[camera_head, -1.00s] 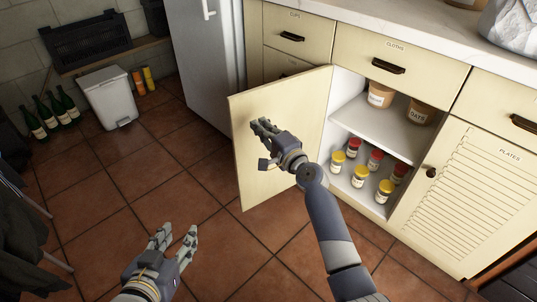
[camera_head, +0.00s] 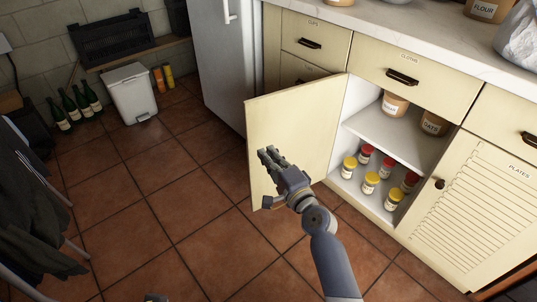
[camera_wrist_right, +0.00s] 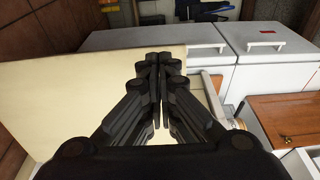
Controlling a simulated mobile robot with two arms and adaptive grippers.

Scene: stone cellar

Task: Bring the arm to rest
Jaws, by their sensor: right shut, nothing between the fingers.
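My right gripper (camera_head: 267,157) is shut and empty, in front of the open cream cabinet door (camera_head: 292,120). In the right wrist view its black fingers (camera_wrist_right: 158,62) are closed together, with the pale door panel (camera_wrist_right: 60,85) behind and to the left. I cannot tell whether the gripper touches the door. Only a small piece of my left gripper or arm (camera_head: 155,298) shows at the bottom edge of the head view, so its fingers are hidden.
The open cabinet holds several jars (camera_head: 370,183) with red and yellow lids below and tubs (camera_head: 394,104) above. A white fridge (camera_head: 222,60) stands behind the door. A white bin (camera_head: 130,97) and green bottles (camera_head: 68,112) stand far left.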

